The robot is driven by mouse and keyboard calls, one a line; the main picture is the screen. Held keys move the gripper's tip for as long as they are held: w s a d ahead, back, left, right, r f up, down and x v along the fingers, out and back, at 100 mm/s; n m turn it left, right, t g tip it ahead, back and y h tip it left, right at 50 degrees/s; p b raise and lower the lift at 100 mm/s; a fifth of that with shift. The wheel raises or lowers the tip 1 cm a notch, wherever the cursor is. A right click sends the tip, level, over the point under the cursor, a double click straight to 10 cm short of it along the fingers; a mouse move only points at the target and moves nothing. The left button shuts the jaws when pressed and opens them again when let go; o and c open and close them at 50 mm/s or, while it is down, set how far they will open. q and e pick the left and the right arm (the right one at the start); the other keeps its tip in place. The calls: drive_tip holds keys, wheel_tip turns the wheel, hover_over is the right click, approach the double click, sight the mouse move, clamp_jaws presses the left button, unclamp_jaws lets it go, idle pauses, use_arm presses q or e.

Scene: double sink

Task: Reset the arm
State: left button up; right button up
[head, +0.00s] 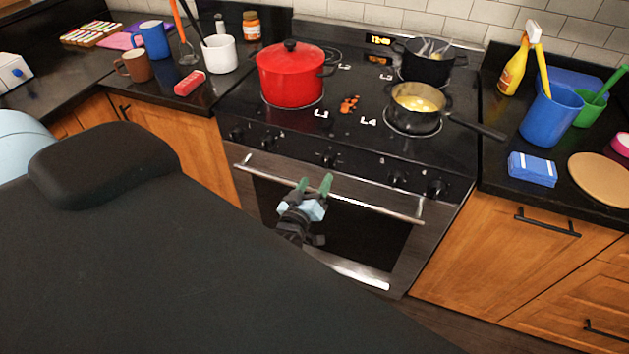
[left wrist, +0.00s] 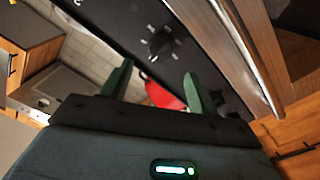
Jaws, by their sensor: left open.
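My left gripper (head: 315,184) is in front of the oven door, by the oven handle (head: 375,207) and below the row of stove knobs (head: 330,158). Its two green fingers are apart, with nothing seen held between them. In the left wrist view the gripper (left wrist: 157,82) also shows its fingers spread. A stove knob (left wrist: 160,42) appears beyond the fingers there, and the oven handle (left wrist: 252,60) runs along the right. Whether the gripper touches the handle cannot be told. My right gripper is not in view.
The stove top holds a red pot (head: 288,78), a pan of yellow food (head: 416,105) with its handle pointing right, and a black pot (head: 424,66). Mugs stand on the left counter. A blue container (head: 551,115) stands on the right counter. My dark body covers the lower left.

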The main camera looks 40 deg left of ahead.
use_arm(q)
drive_tip(key=shift+f, duration=0.1)
idle(0.3)
drive_tip(key=s+d+f+m+g+h, duration=0.2)
drive_tip(key=s+d+f+m, duration=0.1)
drive_tip(key=s, duration=0.6)
drive_tip(key=s+d+f+m+g+h, duration=0.2)
drive_tip(key=s+d+f+m+g, duration=0.1)
drive_tip(key=s, duration=0.7)
drive_tip(key=s+d+f+m+g+h, duration=0.2)
drive_tip(key=s+d+f+m, duration=0.3)
drive_tip(key=s, duration=0.5)
wheel_tip(320, 180, down, 2)
drive_tip(key=shift+s+d+g, duration=0.2)
drive_tip(key=shift+d+g, duration=0.5)
drive_tip(key=shift+d, duration=0.15)
